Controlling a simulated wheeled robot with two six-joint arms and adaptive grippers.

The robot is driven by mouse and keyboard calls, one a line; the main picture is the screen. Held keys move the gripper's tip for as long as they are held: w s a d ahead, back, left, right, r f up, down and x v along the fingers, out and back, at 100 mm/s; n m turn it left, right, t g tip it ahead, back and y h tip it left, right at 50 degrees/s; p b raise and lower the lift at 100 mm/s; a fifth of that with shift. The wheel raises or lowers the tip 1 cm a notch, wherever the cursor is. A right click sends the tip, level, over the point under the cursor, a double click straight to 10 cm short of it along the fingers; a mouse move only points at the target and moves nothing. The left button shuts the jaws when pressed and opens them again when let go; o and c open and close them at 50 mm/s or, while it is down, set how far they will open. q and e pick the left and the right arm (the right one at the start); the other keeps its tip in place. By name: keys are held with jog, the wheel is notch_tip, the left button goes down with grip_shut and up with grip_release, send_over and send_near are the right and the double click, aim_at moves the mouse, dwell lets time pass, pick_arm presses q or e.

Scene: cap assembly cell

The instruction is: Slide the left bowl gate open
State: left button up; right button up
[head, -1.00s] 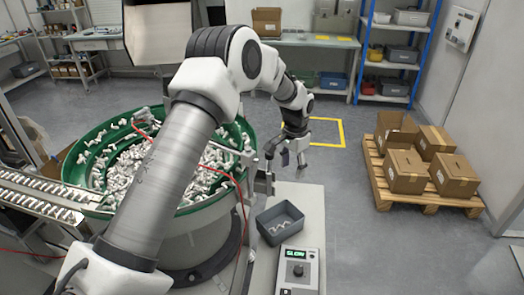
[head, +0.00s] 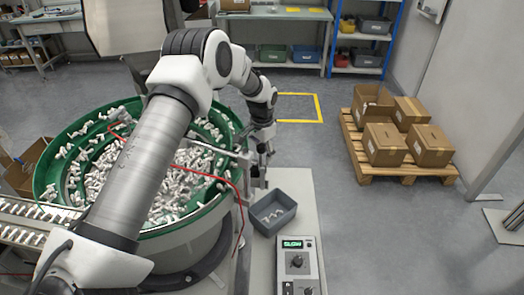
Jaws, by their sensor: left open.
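The large green-rimmed bowl (head: 52,160) is full of small white parts and stands at the left on a round grey base. The gate is hard to make out. Metal fittings (head: 240,160) sit at the bowl's right rim, and I cannot tell which of them is the gate or how far it stands open. My left gripper (head: 264,164) is open, pointing down just right of these fittings. It is small and partly merged with the metalwork, so I cannot tell whether it touches anything. My left arm hides part of the bowl. My right gripper is out of view.
A grey bin (head: 276,222) with a few white parts stands below the gripper. A control box (head: 298,262) with a green display is in front of it. A red cable (head: 238,205) hangs by the bowl. A pallet of cartons (head: 398,170) stands on the floor at right.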

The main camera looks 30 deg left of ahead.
aim_at(261, 145)
pick_arm(q)
jog(key=shift+d, duration=0.1)
jog(key=c, duration=0.4)
jog(key=shift+r, duration=0.1)
jog(key=c, duration=0.5)
jog(key=shift+s, duration=0.15)
grip_shut()
jog(key=r, duration=0.1)
jog(key=r+p, duration=0.1)
jog(key=r, duration=0.1)
jog(key=r+p, duration=0.1)
jog(key=r, duration=0.1)
jog(key=shift+w+d, duration=0.2)
jog(key=shift+d, duration=0.05)
jog(key=shift+s, duration=0.1)
jog(key=shift+a+f, duration=0.1)
jog(key=shift+o, duration=2.4)
grip_release()
jog(key=shift+a, duration=0.1)
jog(key=o, duration=0.4)
jog(key=shift+a+f, duration=0.15)
jog(key=shift+a, duration=0.1)
jog(key=shift+a+f, duration=0.1)
jog(key=shift+a, duration=0.25)
jog(key=shift+d+r, duration=0.2)
jog(key=shift+d, duration=0.05)
jog(key=r, duration=1.1)
jog(key=shift+a+r, duration=0.2)
jog(key=shift+r, duration=0.1)
